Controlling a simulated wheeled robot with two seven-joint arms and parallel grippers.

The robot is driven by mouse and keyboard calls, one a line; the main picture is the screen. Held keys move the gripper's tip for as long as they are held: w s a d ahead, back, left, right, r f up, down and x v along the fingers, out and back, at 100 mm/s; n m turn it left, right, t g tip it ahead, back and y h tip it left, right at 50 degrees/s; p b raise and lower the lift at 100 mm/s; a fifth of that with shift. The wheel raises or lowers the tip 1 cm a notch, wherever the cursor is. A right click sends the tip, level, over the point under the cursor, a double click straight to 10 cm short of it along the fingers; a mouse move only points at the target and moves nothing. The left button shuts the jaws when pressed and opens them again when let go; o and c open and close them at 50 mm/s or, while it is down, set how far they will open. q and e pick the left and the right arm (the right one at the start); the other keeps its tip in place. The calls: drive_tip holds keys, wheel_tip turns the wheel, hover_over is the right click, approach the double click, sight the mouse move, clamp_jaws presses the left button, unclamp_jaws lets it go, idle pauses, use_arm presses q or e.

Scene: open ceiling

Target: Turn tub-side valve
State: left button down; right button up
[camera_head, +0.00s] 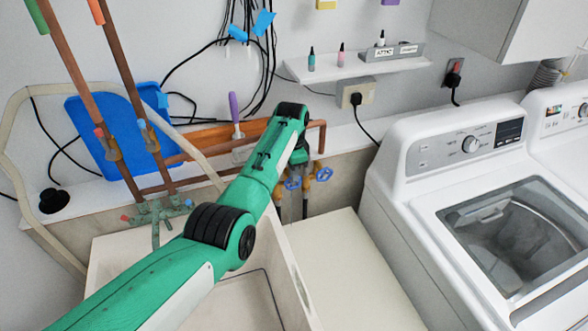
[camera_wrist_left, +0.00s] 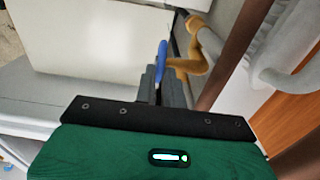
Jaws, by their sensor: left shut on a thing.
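Two blue valve handles sit on brass valves below the copper pipes in the head view. The tub-side valve (camera_head: 292,184) is the left one, beside the sink tub (camera_head: 287,262); the other valve (camera_head: 323,174) is to its right. My left gripper (camera_head: 297,167) reaches down over the tub-side valve, partly hidden by my own green arm. In the left wrist view the dark fingers of my left gripper (camera_wrist_left: 163,80) are shut around the blue handle (camera_wrist_left: 162,51), with the brass valve body just right of it. My right gripper is in neither view.
A white washing machine (camera_head: 408,205) stands to the right. Copper pipes (camera_head: 215,139) and a ledge run along the wall behind the valves. A small shelf (camera_head: 352,68) with bottles is above. A greenish faucet (camera_head: 157,211) stands at the tub's back left.

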sight(288, 178)
use_arm(q)
drive_tip(key=shift+s+a+r+h+p, duration=0.2)
drive_tip(key=shift+a+h+p, duration=0.45)
drive_tip(key=shift+p, duration=1.4)
drive_tip(key=shift+a+f+t+h+p, duration=0.15)
drive_tip(key=shift+t+h+p, duration=0.35)
drive_tip(key=shift+h+p, duration=0.3)
drive_tip(key=shift+s+a+f+h, duration=0.1)
drive_tip(key=shift+a+f+h, duration=0.1)
drive_tip(key=shift+h, duration=0.55)
drive_tip(key=shift+s+a+f+t+h, duration=0.15)
drive_tip(key=shift+a+t+h, duration=0.3)
drive_tip(key=shift+h, duration=0.45)
drive_tip(key=shift+d, duration=0.1)
drive_tip(key=c, duration=1.5)
unclamp_jaws()
